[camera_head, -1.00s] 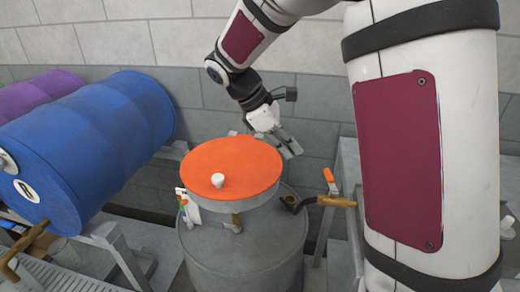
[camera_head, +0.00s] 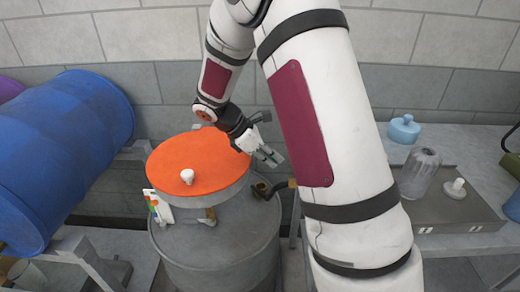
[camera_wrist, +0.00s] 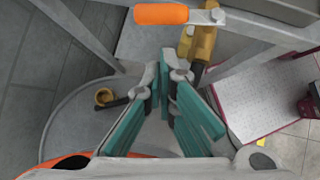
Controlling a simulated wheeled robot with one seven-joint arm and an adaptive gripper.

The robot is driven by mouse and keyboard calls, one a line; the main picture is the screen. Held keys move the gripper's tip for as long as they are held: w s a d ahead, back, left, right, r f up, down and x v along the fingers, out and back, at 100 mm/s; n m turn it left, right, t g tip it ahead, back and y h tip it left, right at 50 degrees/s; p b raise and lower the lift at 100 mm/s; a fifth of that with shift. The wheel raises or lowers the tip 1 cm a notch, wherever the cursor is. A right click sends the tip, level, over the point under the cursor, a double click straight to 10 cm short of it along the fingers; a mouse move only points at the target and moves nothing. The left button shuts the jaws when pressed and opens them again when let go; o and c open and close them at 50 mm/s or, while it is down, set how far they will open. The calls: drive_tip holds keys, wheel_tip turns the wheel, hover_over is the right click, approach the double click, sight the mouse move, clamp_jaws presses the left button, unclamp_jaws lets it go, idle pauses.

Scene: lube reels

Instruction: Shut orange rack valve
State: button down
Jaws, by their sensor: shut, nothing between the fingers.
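The rack valve has an orange lever handle (camera_wrist: 160,14) on a metal arm and a brass body (camera_wrist: 200,45), both at the top of the wrist view. In the head view my arm hides the handle, and only a bit of brass (camera_head: 290,183) shows beside the arm. The lever's exact angle against the body is hard to tell. My gripper (camera_head: 272,157) is shut and empty above the right side of the grey drum. In the wrist view my gripper (camera_wrist: 166,85) is below the handle in the picture, apart from it.
A grey drum (camera_head: 210,245) carries a round pan with an orange cover (camera_head: 195,160) and white knob. A dark spout (camera_head: 262,188) reaches over the drum. A blue barrel (camera_head: 65,150) lies at left. A bench (camera_head: 450,160) with containers stands at right, beyond my arm.

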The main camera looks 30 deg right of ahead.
drive_tip(key=shift+s+d+f, duration=0.1)
drive_tip(key=shift+s+d, duration=0.2)
drive_tip(key=shift+d, duration=0.35)
drive_tip(key=shift+s+d+f, duration=0.1)
drive_tip(key=shift+s+d, duration=0.15)
drive_tip(key=shift+d, duration=0.35)
drive_tip(key=d+m+g, duration=0.1)
drive_tip(key=d+m+g+y, duration=0.1)
drive_tip(key=m, duration=0.1)
drive_tip(key=shift+w+b, duration=0.2)
drive_tip(key=shift+b, duration=0.1)
drive_tip(key=shift+a, duration=0.1)
drive_tip(key=a+v, duration=0.1)
drive_tip(key=v, duration=1.1)
drive_tip(key=shift+s+a+p, duration=0.15)
drive_tip(key=shift+s+p, duration=0.05)
drive_tip(key=shift+p, duration=0.1)
